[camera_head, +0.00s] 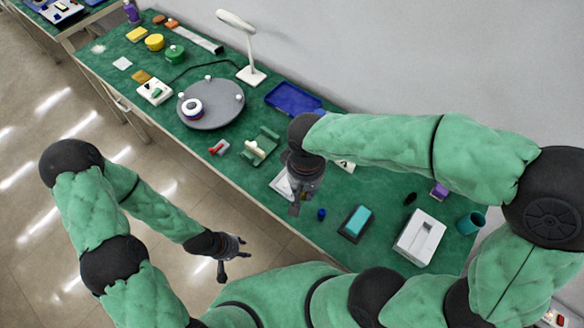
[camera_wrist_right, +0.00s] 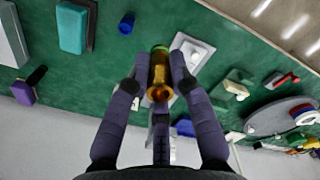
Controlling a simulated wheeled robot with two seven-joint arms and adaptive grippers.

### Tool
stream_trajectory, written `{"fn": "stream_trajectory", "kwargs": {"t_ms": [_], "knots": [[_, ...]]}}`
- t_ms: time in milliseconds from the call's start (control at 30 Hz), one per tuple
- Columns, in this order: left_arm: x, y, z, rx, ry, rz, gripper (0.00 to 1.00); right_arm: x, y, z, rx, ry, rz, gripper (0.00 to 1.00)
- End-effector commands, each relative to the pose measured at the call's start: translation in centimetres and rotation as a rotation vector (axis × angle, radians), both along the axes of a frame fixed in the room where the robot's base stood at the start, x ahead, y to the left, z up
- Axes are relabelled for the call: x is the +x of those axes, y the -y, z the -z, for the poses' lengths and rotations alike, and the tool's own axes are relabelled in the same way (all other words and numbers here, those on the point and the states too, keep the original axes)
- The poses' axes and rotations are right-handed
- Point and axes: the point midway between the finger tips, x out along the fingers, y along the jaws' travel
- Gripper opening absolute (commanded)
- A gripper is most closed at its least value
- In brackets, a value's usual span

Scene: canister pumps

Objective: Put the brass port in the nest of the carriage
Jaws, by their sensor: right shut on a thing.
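The brass port (camera_wrist_right: 159,78), a small amber-gold cylinder with a green end, is between the fingers of my right gripper (camera_wrist_right: 160,70) in the wrist view, which are shut on it. In the head view, my right gripper (camera_head: 296,208) is over the front of the bench, and the port is hidden or too small to make out. The green carriage (camera_head: 268,134) stands on the bench to the left of that gripper, with a cream part (camera_head: 254,151) on it. Its nest cannot be made out. My left gripper (camera_head: 233,268) is open and empty, over the floor in front of the bench.
A white plate (camera_wrist_right: 197,50) lies just beyond the held port. A grey turntable (camera_head: 213,106) is left of the carriage, with a red-and-white part (camera_head: 218,147) in front. A blue tray (camera_head: 290,98) is behind. A blue cap (camera_head: 321,214) and teal-topped box (camera_head: 356,223) are to the right.

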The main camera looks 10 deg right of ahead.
Motion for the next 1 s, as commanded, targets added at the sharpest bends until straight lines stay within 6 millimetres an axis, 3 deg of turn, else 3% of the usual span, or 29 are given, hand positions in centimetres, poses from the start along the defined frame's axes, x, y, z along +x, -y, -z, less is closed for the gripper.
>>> {"fn": "stream_trajectory", "kwargs": {"t_ms": [467, 600, 1000], "knots": [[-0.1, 0.0, 2.7, 0.0, -0.001, 0.0, 0.4, 9.0, 0.9, 4.5, 0.0, -0.002, 0.002, 0.0], [0.0, 0.0, 3.6, 0.0, -0.001, 0.0, 0.4, 10.9, 1.1, 7.0, 0.0, -0.002, 0.001, 0.0], [0.0, 0.0, 4.5, 0.0, -0.001, 0.0, 0.4, 13.2, 1.3, 9.6, 0.0, -0.001, 0.0, 0.0]]}}
